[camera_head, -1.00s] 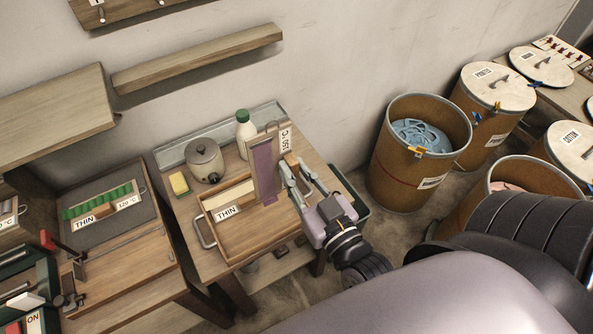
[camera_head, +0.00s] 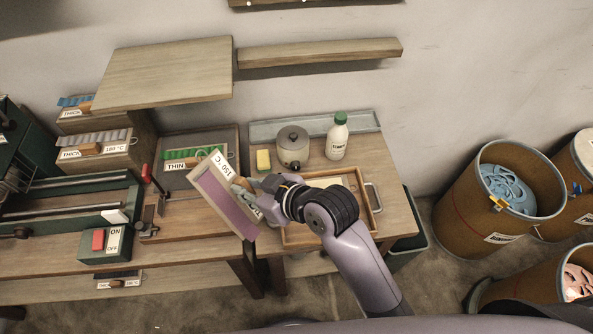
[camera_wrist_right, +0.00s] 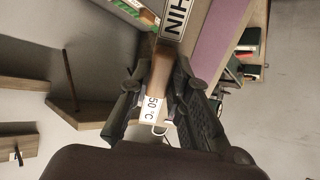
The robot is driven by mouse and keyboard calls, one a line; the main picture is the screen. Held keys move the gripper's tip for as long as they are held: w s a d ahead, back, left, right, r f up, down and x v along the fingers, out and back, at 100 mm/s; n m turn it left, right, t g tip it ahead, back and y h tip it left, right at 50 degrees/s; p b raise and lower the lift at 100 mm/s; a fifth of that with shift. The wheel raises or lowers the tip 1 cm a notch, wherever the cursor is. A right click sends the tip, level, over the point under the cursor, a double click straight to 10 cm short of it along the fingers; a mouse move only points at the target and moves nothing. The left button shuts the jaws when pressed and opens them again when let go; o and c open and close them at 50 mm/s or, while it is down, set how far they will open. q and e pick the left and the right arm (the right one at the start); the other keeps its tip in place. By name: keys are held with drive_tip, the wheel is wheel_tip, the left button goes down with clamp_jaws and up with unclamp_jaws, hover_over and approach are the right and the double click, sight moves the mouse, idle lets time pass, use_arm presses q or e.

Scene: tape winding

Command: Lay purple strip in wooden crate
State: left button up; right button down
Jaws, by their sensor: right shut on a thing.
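The purple strip (camera_head: 230,209) lies along a pale board with a "150 °C" label; it also shows in the right wrist view (camera_wrist_right: 221,36). My right gripper (camera_head: 247,191) is shut on the board's wooden handle, seen between the fingers in the right wrist view (camera_wrist_right: 160,74). The board is tilted and held in the air, left of the wooden crate. The wooden crate (camera_head: 369,191) sits on the small table, with a metal handle on its right side. My right arm hides much of its inside. My left gripper is not in view.
A lidded pot (camera_head: 292,147), a white bottle with green cap (camera_head: 337,137) and a yellow sponge (camera_head: 263,160) stand behind the crate. A tray with a green strip (camera_head: 194,153) and a green machine (camera_head: 70,209) are on the left. Drums stand at right.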

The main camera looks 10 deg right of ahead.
sight(239, 203)
drive_tip(key=a+f+n+g, duration=0.1)
drive_tip(key=f+n+g+h+p, duration=0.1)
drive_tip(key=g, duration=0.1)
drive_tip(key=s+a+f+n+g, duration=0.1)
drive_tip(key=shift+a+f+n+h+p, duration=0.25)
drive_tip(key=shift+a+n+h+p, duration=0.05)
drive_tip(key=shift+n, duration=0.1)
drive_tip(key=d+f+n+g+h+p, duration=0.1)
drive_tip(key=d+f, duration=0.1)
drive_tip(key=d+f+n+g+h+p, duration=0.1)
drive_tip(key=d+f+n+h, duration=0.1)
drive_tip(key=shift+f+g, duration=0.25)
drive_tip(key=shift+g, duration=0.15)
drive_tip(key=w+d+f+n+h+p, duration=0.1)
drive_tip(key=w+d+h, duration=0.1)
drive_tip(key=d, duration=0.7)
drive_tip(key=w+d+n+h+p, duration=0.1)
drive_tip(key=w+d+h, duration=0.1)
drive_tip(key=d, duration=0.7)
drive_tip(key=shift+g, duration=0.3)
drive_tip(key=f+b, duration=0.8)
drive_tip(key=shift+w+a+f+b, duration=0.15)
drive_tip(key=shift+w+f+b, duration=0.05)
drive_tip(key=shift+f+b, duration=0.15)
drive_tip(key=shift+f, duration=0.4)
